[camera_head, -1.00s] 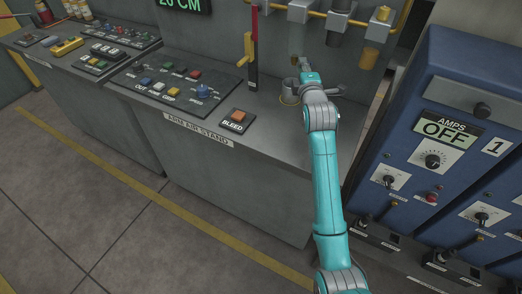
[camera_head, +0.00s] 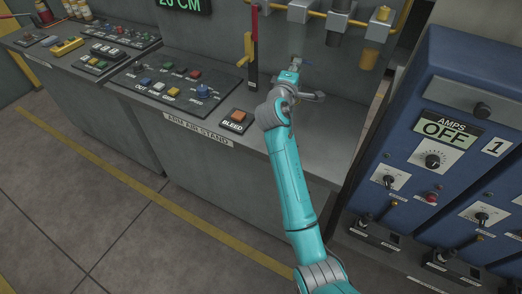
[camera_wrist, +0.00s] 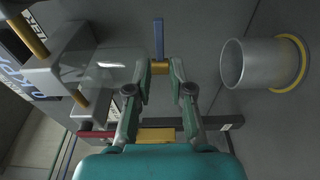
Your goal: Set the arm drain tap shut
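The drain tap shows in the wrist view as a blue lever (camera_wrist: 158,38) on a small brass body (camera_wrist: 159,68). The lever points straight up in that picture, away from my gripper. A bit of blue, which looks like the same lever (camera_head: 306,63), shows beside the gripper's end in the head view. My gripper (camera_wrist: 160,70) is open, with one fingertip on each side of the brass body. I cannot tell whether the fingers touch it. In the head view my gripper (camera_head: 290,72) is above the arm air stand (camera_head: 335,125), below the leftmost unit on the yellow pipe.
A metal cup with a yellow ring (camera_wrist: 245,64) is to the right in the wrist view. A red and yellow upright lever (camera_head: 250,50) stands close left of my gripper. The bleed button (camera_head: 238,116) is at the stand's front. A blue amps cabinet (camera_head: 440,80) is at right.

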